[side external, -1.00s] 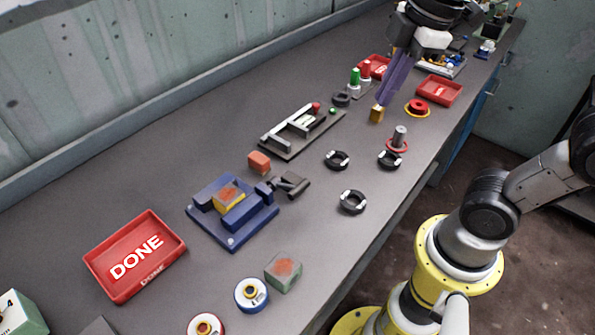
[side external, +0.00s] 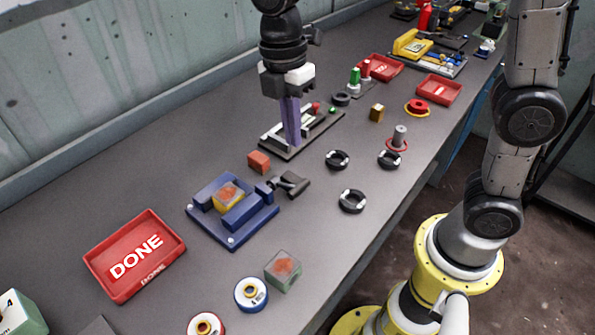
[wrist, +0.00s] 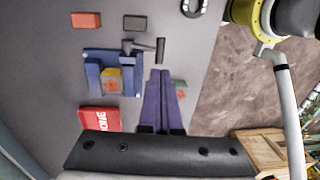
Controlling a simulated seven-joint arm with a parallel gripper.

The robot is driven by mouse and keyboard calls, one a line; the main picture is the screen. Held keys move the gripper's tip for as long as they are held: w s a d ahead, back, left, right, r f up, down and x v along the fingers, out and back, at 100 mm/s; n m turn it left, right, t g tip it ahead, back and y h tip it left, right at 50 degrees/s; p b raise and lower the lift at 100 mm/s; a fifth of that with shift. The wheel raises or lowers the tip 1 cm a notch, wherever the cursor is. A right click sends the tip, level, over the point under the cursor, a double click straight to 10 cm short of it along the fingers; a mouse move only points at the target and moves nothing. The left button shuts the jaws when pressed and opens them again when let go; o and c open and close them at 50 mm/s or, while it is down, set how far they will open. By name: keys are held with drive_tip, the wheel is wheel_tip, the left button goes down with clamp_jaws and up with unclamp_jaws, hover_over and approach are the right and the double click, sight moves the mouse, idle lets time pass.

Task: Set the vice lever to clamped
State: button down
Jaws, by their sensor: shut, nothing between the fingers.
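The blue vice (side external: 250,222) stands on the bench, with a yellow block (side external: 228,197) marked in orange between its jaws. The dark vice lever (side external: 292,182) sticks out at the vice's right side; it also shows in the wrist view (wrist: 160,50) as a dark bar on a short stem. My gripper (side external: 292,143) has long purple fingers pointing down and pressed together, with nothing between them. In the side view it appears beyond the lever, in front of the slide fixture. In the wrist view the fingertips (wrist: 160,71) appear just below the lever's bar; the exact gap is unclear.
An orange-red block (side external: 259,161) sits behind the lever, near the grey slide fixture (side external: 325,127). Black rings (side external: 352,201) lie to the right. A red DONE tray (side external: 165,277) is at the left. A greenish cube (side external: 283,270) stands in front of the vice.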

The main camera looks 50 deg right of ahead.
sight(301, 187)
drive_tip(key=f, duration=0.6)
drive_tip(key=s+f, duration=0.1)
drive_tip(key=f, duration=0.3)
drive_tip(key=shift+s, duration=0.1)
drive_tip(key=shift+s+f+t, duration=0.2)
drive_tip(key=shift+s+t, duration=0.15)
drive_tip(key=shift+t, duration=0.15)
drive_tip(key=shift+s+f, duration=0.3)
drive_tip(key=shift+f, duration=0.2)
